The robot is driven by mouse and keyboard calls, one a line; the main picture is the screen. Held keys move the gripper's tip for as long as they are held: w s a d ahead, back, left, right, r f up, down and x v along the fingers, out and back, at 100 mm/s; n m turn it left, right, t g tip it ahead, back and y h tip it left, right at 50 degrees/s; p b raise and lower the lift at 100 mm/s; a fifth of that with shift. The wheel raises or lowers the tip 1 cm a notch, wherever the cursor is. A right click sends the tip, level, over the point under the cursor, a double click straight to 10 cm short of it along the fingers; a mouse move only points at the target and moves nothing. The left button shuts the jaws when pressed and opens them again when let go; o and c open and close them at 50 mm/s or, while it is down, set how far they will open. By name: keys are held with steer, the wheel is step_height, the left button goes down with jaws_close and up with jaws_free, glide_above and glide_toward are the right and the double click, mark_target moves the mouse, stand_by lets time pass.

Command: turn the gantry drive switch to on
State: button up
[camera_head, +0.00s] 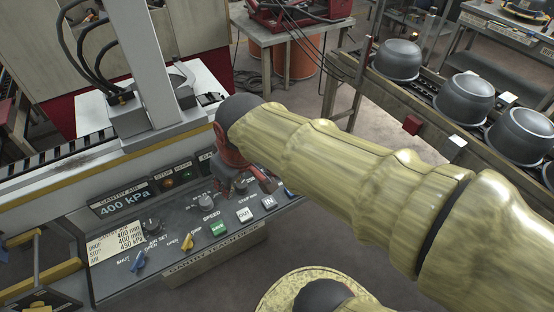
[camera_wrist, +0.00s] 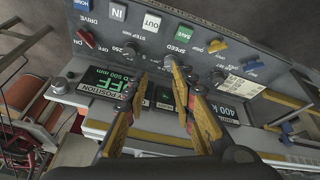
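The gantry drive switch (camera_wrist: 86,38), a small red lever under the word DRIVE, shows at the upper left of the wrist view on the grey control panel (camera_wrist: 195,30). My arm hides it in the head view. A display (camera_wrist: 115,83) beside it appears to read OFF in green. My gripper (camera_wrist: 157,69) is open and empty, its two yellow-striped fingers apart over the middle of the panel, to the right of the red switch in the wrist view. In the head view only parts of the red gripper (camera_head: 233,152) show above the panel.
A green SAVE button (camera_head: 218,229), a white OUT button (camera_head: 244,214), a white IN button (camera_head: 268,202), knobs and a yellow switch (camera_head: 187,241) crowd the panel. A gantry column (camera_head: 140,50) stands behind it. Metal pots (camera_head: 465,97) line a conveyor at right.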

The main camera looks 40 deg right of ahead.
steer(key=w+d+f+n+g+p, duration=0.1)
steer(key=w+d+f+p, duration=0.2)
steer(key=d, duration=0.4)
steer(key=w+d+f+n+g+p, duration=0.2)
steer(key=d+f, duration=0.3)
steer(key=d, duration=0.3)
steer(key=w+d+f+n+g+p, duration=0.1)
steer(key=w+d+f+p, duration=0.3)
steer(key=d, duration=0.3)
steer(key=shift+d+f+n+y, duration=0.2)
steer(key=shift+n+y, duration=0.1)
steer(key=shift+n, duration=0.1)
step_height(320, 180, down, 8)
steer(key=shift+d+r+b, duration=0.15)
steer(key=shift+r+b, duration=0.1)
steer(key=shift+b, duration=0.45)
steer(key=shift+f, duration=0.5)
steer(key=shift+c, duration=1)
steer(key=c, duration=0.4)
jaws_close()
